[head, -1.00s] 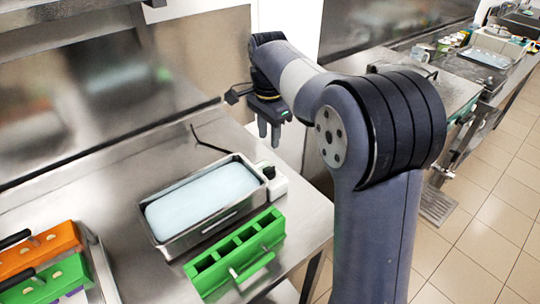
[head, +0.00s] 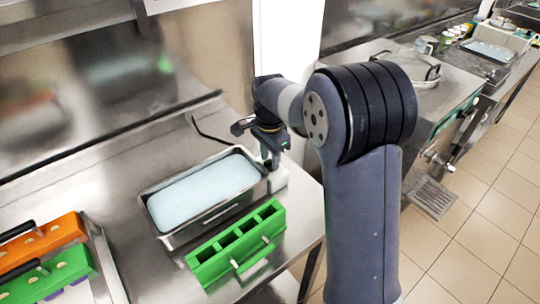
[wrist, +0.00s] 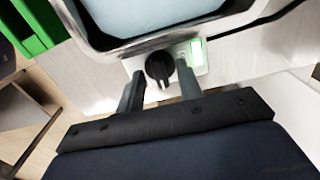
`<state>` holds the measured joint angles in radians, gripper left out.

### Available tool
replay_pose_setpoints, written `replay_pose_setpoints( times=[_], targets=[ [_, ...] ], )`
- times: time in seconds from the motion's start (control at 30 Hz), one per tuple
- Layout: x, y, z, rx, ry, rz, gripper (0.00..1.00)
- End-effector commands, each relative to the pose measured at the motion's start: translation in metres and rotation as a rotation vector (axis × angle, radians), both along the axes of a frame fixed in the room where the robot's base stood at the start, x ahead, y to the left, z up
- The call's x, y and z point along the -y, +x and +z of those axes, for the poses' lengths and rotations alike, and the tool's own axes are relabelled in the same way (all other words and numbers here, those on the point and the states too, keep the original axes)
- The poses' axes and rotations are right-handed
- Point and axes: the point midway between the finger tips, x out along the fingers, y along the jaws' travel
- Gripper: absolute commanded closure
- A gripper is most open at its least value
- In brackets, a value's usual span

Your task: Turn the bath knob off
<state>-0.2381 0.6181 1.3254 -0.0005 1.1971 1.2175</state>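The bath (head: 168,238) is a steel tub of pale blue liquid on the steel counter. Its white control box (head: 279,180) sits at the right end, mostly behind my gripper in the head view. In the wrist view the black bath knob (wrist: 159,66) stands on this box, with a lit green panel (wrist: 197,56) to its right. My gripper (wrist: 158,88) is open, one finger on each side of the knob. The knob shows between the fingertips; I cannot tell whether they touch it. In the head view my gripper (head: 270,163) points down over the box.
A green mold (head: 237,243) with several slots stands in front of the bath. Orange and green molds (head: 42,240) lie in a tray at the left. A black cable runs behind the bath to the steel back wall.

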Motion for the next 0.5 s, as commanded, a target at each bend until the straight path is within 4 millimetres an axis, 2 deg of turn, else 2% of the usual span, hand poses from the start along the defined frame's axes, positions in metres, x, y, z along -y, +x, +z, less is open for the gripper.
replay_pose_setpoints(
  times=[0.13, 0.5],
  targets=[
    [0.0, 0.0, 0.0, 0.0, 0.0, 0.0, 0.67],
    [0.0001, -0.0001, 0.0003, 0.0, 0.0, 0.0, 0.97]
  ],
)
